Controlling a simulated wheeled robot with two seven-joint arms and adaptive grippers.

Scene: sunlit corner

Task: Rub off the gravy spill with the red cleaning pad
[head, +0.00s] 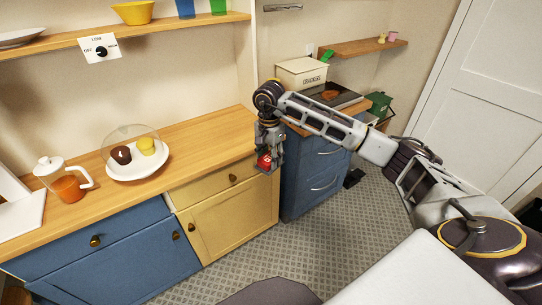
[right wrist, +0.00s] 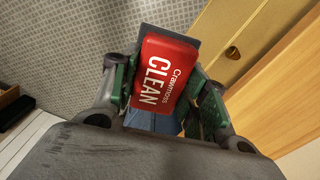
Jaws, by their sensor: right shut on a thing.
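My right gripper (head: 266,150) is shut on the red cleaning pad (head: 264,162). It holds the pad in the air in front of the counter, near the gap between the yellow cabinet and the blue drawer unit. In the right wrist view the pad (right wrist: 165,75) sits between the two fingers (right wrist: 160,95), its white lettering "CLEAN" facing the camera and a dark layer behind it. A small orange-brown patch (head: 330,94) shows on a dark flat surface atop the blue drawer unit; it may be the gravy spill, but is too small to be sure. My left gripper is out of view.
A crackers box (head: 302,73) stands at the back of the blue drawer unit (head: 315,175). The wooden counter (head: 205,143) holds a plate (head: 137,172) with two cupcakes under a clear dome and a glass jug (head: 66,186). The counter's right end is clear.

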